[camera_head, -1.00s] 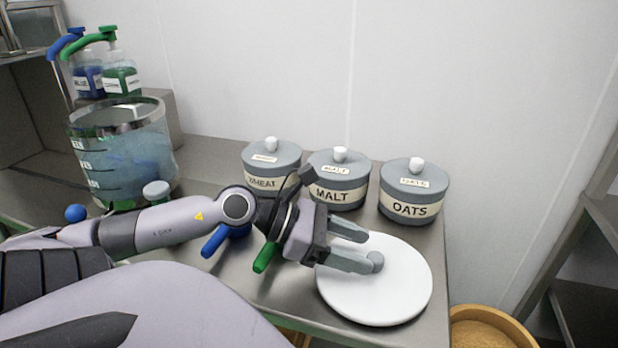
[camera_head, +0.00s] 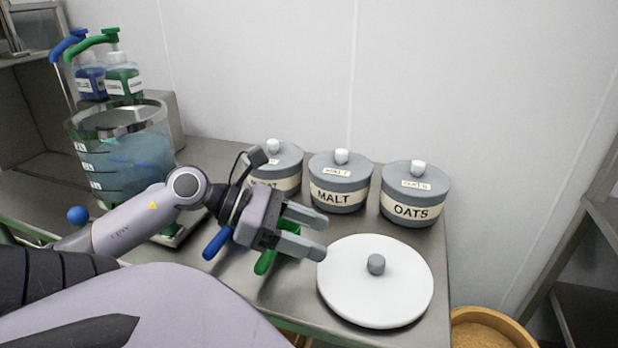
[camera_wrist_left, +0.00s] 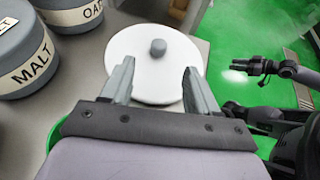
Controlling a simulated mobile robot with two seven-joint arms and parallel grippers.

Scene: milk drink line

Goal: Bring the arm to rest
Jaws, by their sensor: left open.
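My left gripper (camera_head: 306,232) is open and empty above the steel counter, just left of a round white lid (camera_head: 345,290) with a grey knob (camera_head: 376,264). In the left wrist view the lid (camera_wrist_left: 125,50) and its knob (camera_wrist_left: 158,47) lie beyond and between the two open fingers (camera_wrist_left: 158,85), apart from them. My left arm (camera_head: 140,215) reaches in from the left across the counter. A second gripper of mine, the right one (camera_wrist_left: 250,68), shows small at the right of the left wrist view; its jaw opening is too small to judge.
Grey jars for wheat (camera_head: 283,160), malt (camera_head: 340,182) and oats (camera_head: 414,194) stand behind. A clear vessel (camera_head: 125,150) and blue and green pump bottles (camera_head: 123,82) are at left. Blue (camera_head: 217,243) and green (camera_head: 265,262) handles lie under my gripper. A wooden tub (camera_head: 490,328) is lower right.

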